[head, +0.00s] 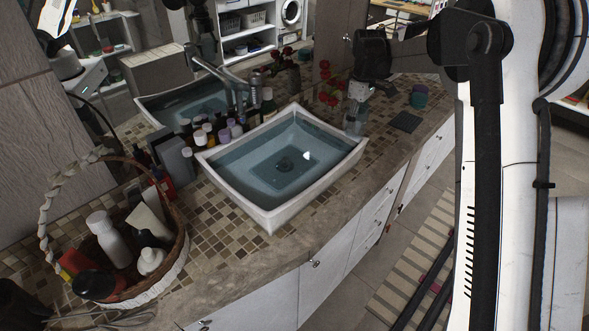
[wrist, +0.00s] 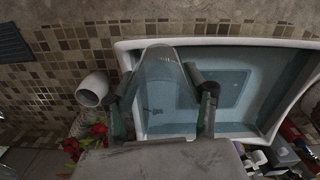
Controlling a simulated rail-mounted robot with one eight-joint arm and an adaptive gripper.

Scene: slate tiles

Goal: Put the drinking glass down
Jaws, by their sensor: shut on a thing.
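The clear drinking glass (head: 355,118) is in my gripper (head: 359,98), near the back right corner of the sink basin in the head view. In the wrist view the see-through glass (wrist: 165,75) stands out between the two fingers of my gripper (wrist: 165,95), which are shut on its sides. The basin's pale rim and blue inside show through it there. I cannot tell whether the base of the glass touches the counter.
The white sink basin (head: 268,207) is close beside the glass. Red flowers (head: 326,72), a teal jar (head: 418,96) and a dark flat square (head: 405,121) are nearby. Bare counter shows between basin and square.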

